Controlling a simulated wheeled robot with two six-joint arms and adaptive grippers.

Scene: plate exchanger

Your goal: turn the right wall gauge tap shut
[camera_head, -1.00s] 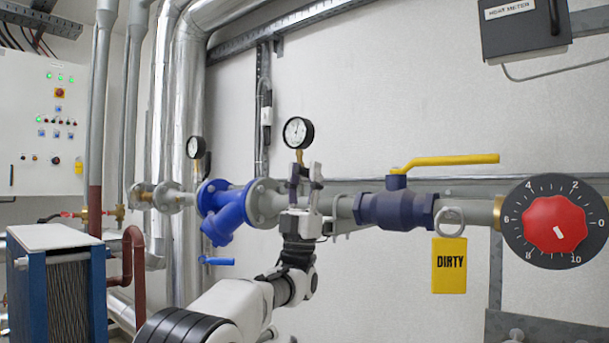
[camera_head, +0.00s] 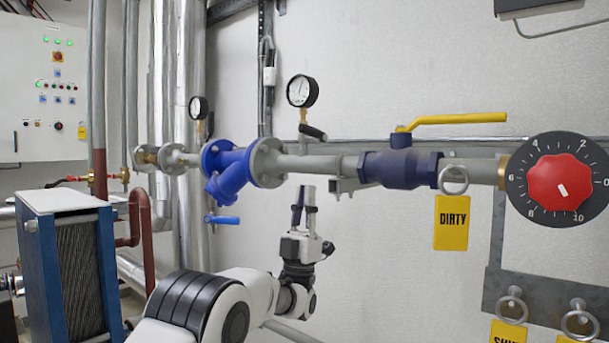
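The right wall gauge (camera_head: 302,91) has a white dial and a black rim and stands on a short stem above the grey pipe. Its tap (camera_head: 313,131) has a black lever that sticks out to the right and slightly down, across the stem. My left gripper (camera_head: 304,193) is below the pipe, pointing up, clear of the tap and with nothing seen in it. Its fingers overlap in this view, so the gap between them is unclear. My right gripper is not in view.
A second gauge (camera_head: 198,108) stands to the left, near the blue strainer (camera_head: 230,172). To the right are a blue valve with a yellow lever (camera_head: 455,119), a DIRTY tag (camera_head: 452,222) and a red knob (camera_head: 560,182). A blue-framed plate exchanger (camera_head: 72,270) stands lower left.

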